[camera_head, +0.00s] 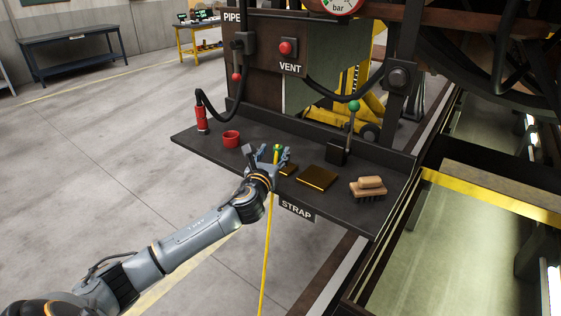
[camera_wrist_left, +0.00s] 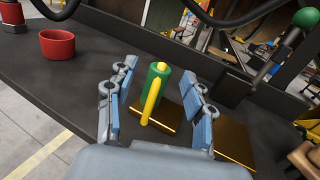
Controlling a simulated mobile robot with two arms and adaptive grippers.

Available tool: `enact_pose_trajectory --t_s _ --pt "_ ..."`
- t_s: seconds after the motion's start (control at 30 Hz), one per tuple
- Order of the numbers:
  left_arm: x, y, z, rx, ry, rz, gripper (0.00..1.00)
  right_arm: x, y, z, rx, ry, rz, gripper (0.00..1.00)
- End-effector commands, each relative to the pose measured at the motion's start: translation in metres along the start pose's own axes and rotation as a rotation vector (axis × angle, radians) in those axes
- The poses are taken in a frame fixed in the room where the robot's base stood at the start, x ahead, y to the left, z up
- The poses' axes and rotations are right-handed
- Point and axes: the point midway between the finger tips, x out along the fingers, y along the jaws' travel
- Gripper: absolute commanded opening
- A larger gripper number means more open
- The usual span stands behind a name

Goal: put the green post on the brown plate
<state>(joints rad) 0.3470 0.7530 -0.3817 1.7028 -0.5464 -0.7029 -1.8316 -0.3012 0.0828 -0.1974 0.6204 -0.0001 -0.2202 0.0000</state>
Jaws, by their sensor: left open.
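The green post (camera_head: 278,149) shows between the fingers of my left gripper (camera_head: 270,155) in the head view. In the left wrist view the green post (camera_wrist_left: 158,76) is a short upright cylinder with a yellow strap (camera_wrist_left: 151,101) in front of it. The fingers of the open left gripper (camera_wrist_left: 157,105) are on both sides of it, with visible gaps. A shiny brown plate (camera_head: 317,178) lies flat on the shelf to the right of the gripper. My right gripper is not in view.
On the dark shelf (camera_head: 205,142) stand a red cup (camera_head: 231,138), a red cylinder with a hose (camera_head: 201,119) and a green-knobbed lever (camera_head: 353,118). A wooden brush (camera_head: 369,188) lies right of the plate. The yellow strap hangs past the shelf's front edge.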

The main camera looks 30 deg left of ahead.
Motion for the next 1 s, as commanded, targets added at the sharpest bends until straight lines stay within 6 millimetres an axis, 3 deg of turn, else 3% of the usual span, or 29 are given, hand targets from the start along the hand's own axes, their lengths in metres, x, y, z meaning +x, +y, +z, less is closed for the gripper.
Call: enact_pose_trajectory --t_s 0.23,0.57,0.83,1.0 --pt "0.032 -0.001 -0.001 -0.003 -0.001 0.002 0.53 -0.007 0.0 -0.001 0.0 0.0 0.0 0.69" --pt "0.038 -0.001 -0.003 -0.001 0.0 0.0 0.53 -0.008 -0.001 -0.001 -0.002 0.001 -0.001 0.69" --pt "0.037 -0.001 -0.003 -0.001 0.0 0.001 0.0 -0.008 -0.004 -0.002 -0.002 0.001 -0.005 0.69" --pt "0.037 -0.001 -0.003 0.0 0.0 0.001 0.0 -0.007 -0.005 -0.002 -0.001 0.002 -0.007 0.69"
